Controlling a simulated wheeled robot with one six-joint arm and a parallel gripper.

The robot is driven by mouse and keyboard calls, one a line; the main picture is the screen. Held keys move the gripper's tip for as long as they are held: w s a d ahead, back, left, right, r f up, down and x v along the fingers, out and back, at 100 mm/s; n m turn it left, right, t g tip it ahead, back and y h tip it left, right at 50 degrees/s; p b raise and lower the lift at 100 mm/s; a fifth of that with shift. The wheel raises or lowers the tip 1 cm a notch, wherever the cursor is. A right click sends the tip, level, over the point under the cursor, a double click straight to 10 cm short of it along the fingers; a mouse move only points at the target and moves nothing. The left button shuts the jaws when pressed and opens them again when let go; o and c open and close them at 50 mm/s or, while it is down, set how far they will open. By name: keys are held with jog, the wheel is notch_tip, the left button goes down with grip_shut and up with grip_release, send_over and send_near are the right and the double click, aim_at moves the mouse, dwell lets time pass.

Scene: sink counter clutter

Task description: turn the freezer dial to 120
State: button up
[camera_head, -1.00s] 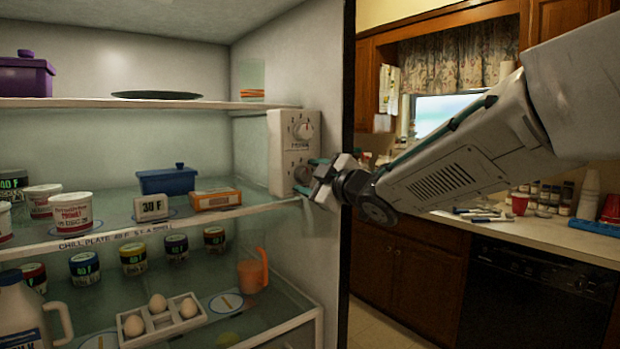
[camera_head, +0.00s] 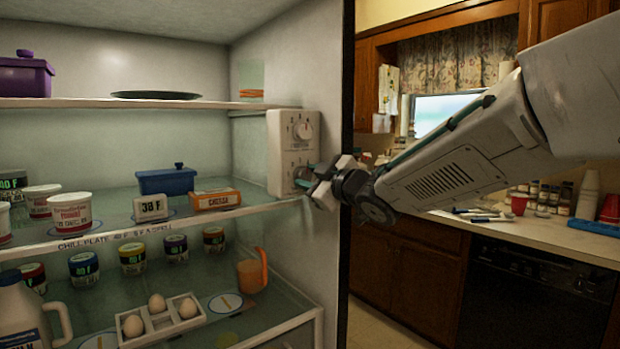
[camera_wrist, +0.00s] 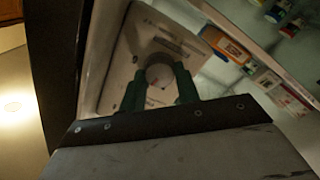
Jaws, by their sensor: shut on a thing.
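A pale control panel (camera_head: 281,150) is fixed to the refrigerator's right inner wall. Its upper dial (camera_head: 303,131) is free, with markings around it too small to read. My gripper (camera_head: 311,174) is at the lower part of the panel and covers the lower dial in the head view. In the wrist view, the round grey lower dial (camera_wrist: 159,74) sits between the green fingers of my gripper (camera_wrist: 160,86), which are shut on it. A small reddish mark shows on the dial's face. I cannot read its label or setting, so I cannot tell which dial is the freezer one.
Left of the panel, the middle shelf holds a blue box (camera_head: 167,181), an orange carton (camera_head: 215,199) and white tubs (camera_head: 71,212). Jars, eggs (camera_head: 157,304) and an orange cup (camera_head: 252,272) stand below. The refrigerator's dark edge (camera_head: 346,120) is close to my wrist.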

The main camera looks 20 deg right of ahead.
jog(key=m, duration=0.5)
jog(key=shift+m, duration=0.4)
dwell(0.4)
jog(key=o, duration=1)
jog(key=shift+v, duration=3.9)
